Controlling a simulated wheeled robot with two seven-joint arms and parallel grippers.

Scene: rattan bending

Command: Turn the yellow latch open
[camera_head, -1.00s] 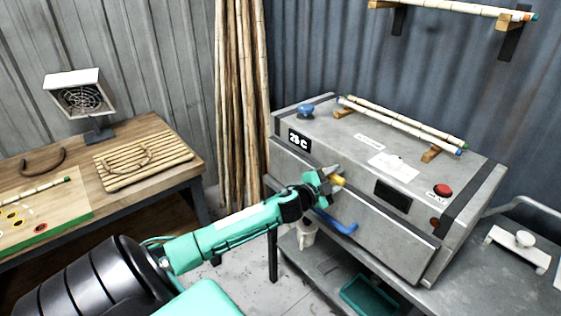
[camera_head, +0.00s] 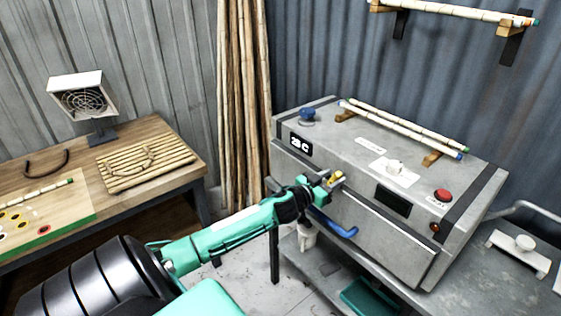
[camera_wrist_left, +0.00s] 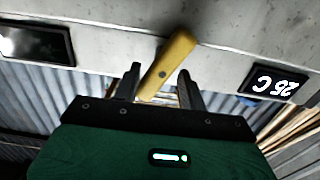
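The yellow latch (camera_head: 338,180) is on the front face of the grey steam box (camera_head: 410,222), above the blue handle (camera_head: 338,226). My left gripper (camera_head: 329,181) is right at the latch. In the left wrist view the latch (camera_wrist_left: 168,66) stands at a slant between the two dark fingertips of my left gripper (camera_wrist_left: 159,76). The fingers are apart, with a gap showing on both sides of the latch, so the gripper is open around it. My right gripper is not in view.
Two rattan poles (camera_head: 408,130) lie on wooden rests on the box top, near a white knob and a red button (camera_head: 443,195). A wooden table (camera_head: 165,135) stands at left. Tall poles (camera_head: 243,100) lean against the wall behind the gripper.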

